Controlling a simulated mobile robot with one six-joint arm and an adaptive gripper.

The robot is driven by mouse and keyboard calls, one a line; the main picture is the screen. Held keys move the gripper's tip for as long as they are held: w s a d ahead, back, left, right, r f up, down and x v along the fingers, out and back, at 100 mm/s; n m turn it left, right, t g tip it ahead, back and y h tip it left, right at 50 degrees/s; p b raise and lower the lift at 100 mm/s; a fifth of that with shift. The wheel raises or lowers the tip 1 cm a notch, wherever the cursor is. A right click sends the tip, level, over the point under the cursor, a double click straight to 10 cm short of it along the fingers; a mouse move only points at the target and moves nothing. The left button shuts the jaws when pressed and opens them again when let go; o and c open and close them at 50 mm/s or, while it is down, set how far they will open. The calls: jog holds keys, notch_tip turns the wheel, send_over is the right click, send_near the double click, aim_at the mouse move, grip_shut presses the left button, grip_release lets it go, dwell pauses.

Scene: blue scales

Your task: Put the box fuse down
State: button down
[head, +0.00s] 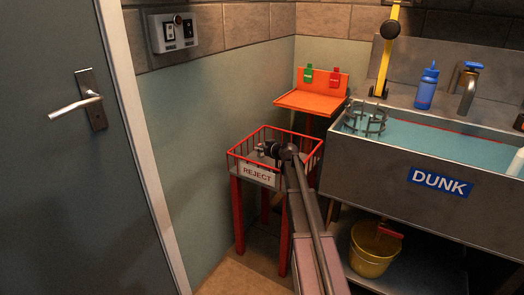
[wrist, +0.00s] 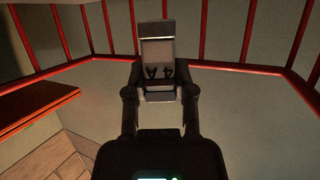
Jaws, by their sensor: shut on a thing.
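The box fuse (wrist: 158,52) is a small pale grey block with dark "4A" marking, seen in the wrist view between both fingers of my gripper (wrist: 160,85). My gripper is shut on it. In the head view my gripper (head: 266,149) is at the red-railed reject basket (head: 236,157), over its inside area. The fuse is too small there to make out clearly. Red rails (wrist: 244,35) of the basket surround the fuse in the wrist view. I cannot tell how high the fuse is above the basket floor.
The basket stands on red legs and bears a "REJECT" sign (head: 257,173). Behind it is an orange shelf (head: 312,103) with green and red tags. At right is a grey "DUNK" sink (head: 400,178) with a wire basket (head: 365,120). A yellow bucket (head: 374,250) sits below.

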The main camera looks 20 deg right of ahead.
jog(key=shift+f+b, duration=0.3)
jog(key=shift+b, duration=0.05)
jog(key=shift+f+b, duration=0.25)
jog(key=shift+b, duration=0.05)
jog(key=shift+s, duration=0.1)
jog(key=shift+c, duration=2.3)
grip_release()
jog(key=shift+r+p, duration=0.25)
jog(key=shift+p, duration=0.1)
